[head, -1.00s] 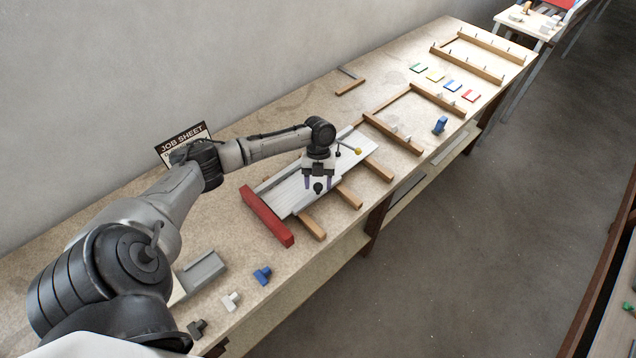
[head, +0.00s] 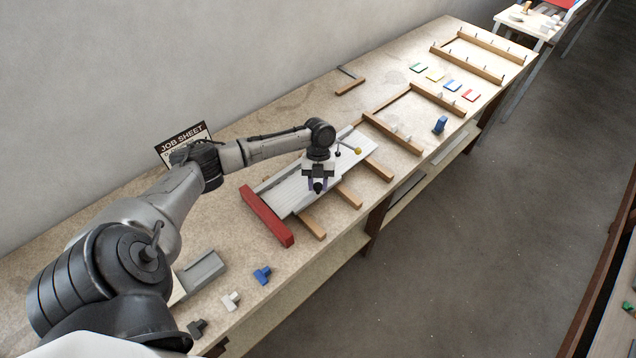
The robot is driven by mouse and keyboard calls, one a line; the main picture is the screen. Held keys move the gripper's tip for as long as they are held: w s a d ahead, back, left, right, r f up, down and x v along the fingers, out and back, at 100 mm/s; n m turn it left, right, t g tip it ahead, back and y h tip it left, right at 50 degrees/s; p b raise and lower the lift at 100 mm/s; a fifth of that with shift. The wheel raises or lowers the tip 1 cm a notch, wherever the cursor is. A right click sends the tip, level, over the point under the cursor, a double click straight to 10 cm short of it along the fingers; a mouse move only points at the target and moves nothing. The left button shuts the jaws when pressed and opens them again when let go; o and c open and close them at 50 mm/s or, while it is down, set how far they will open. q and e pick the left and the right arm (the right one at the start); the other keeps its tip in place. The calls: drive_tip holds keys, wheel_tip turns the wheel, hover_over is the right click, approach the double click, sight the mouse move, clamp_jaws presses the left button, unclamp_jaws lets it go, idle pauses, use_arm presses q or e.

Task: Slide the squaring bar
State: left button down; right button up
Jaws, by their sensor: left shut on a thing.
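A long red bar (head: 266,217) lies across the near left end of the white slatted profiles (head: 292,190); I cannot tell if it is the squaring bar. The profiles lie side by side on wooden supports (head: 347,195). My left gripper (head: 318,187) points down over the profiles, right of the red bar and apart from it. Its fingers are shut on a small dark knob, mostly hidden between them. What the knob is fixed to is hidden. My right gripper is not in view.
Blue (head: 262,276), white (head: 231,301) and dark pieces lie at the near bench edge beside a grey channel block (head: 202,270). A job sheet (head: 183,141) stands at the wall. Wooden frames lie farther right.

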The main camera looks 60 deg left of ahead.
use_arm(q)
drive_tip(key=d+p, duration=0.1)
drive_tip(key=d, duration=0.1)
drive_tip(key=w+d+p, duration=0.1)
drive_tip(key=d, duration=0.2)
drive_tip(key=w+d+p, duration=0.1)
drive_tip(key=d, duration=0.2)
drive_tip(key=shift+r, duration=0.1)
drive_tip(key=shift+d, duration=0.25)
drive_tip(key=c, duration=1.3)
unclamp_jaws()
drive_tip(key=o, duration=0.5)
drive_tip(key=shift+w+d, duration=0.1)
drive_tip(key=shift+d, duration=0.05)
drive_tip(key=shift+c, duration=0.2)
drive_tip(key=v, duration=1.3)
drive_tip(key=shift+a+r+b, duration=0.3)
drive_tip(key=shift+r+b, duration=0.05)
drive_tip(key=shift+b, duration=0.1)
